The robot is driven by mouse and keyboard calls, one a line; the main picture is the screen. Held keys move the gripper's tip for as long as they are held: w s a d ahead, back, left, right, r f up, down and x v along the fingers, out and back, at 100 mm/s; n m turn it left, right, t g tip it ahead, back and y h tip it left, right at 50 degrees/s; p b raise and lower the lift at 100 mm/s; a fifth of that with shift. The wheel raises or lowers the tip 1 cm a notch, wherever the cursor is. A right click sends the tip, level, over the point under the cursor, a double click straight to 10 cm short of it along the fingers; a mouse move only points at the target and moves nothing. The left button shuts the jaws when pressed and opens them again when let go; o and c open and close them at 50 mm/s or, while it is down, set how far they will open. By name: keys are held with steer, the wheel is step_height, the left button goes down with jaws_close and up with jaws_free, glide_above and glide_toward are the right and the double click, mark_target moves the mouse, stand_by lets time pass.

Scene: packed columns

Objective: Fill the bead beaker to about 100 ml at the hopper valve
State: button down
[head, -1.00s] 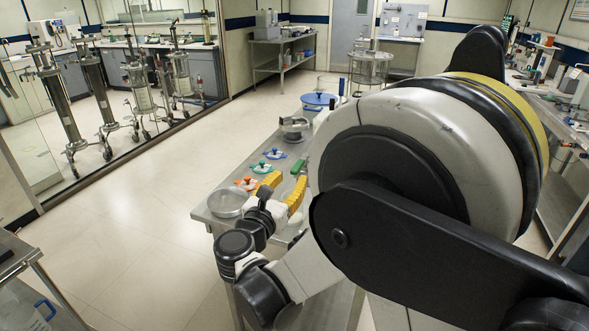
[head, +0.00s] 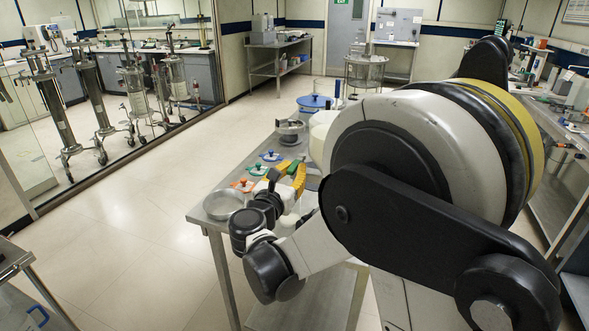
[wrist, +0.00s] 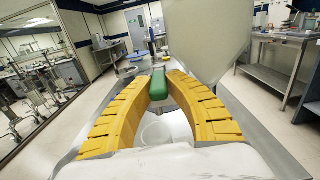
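The hopper (wrist: 210,35), a pale translucent cone, fills the upper right of the wrist view. In the head view my arm hides most of it, with a pale part (head: 320,135) showing. A green handle (wrist: 158,87), apparently the hopper valve's, lies between the yellow fingertips of my gripper (wrist: 160,78). It fills the gap and both fingers appear to touch it. A clear round vessel (wrist: 163,133), apparently the beaker, shows below between the fingers. Its bead level cannot be made out.
Open floor lies to the left, before glass panels with tall columns (head: 90,95).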

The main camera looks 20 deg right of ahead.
steer(key=m+g+h, duration=0.1)
steer(key=g, duration=0.1)
steer(key=w+a+m+g+h, duration=0.1)
steer(key=m+g+h, duration=0.1)
steer(key=w+m+g+h, duration=0.1)
steer(key=m+g+h, duration=0.1)
steer(key=shift+w+a, duration=0.1)
steer(key=shift+a, duration=0.25)
steer(key=c, duration=1.3)
jaws_free()
steer(key=shift+d, duration=0.1)
steer(key=shift+c, duration=0.2)
steer(key=v, duration=1.2)
steer(key=shift+w+f, duration=0.1)
steer(key=shift+w, duration=0.05)
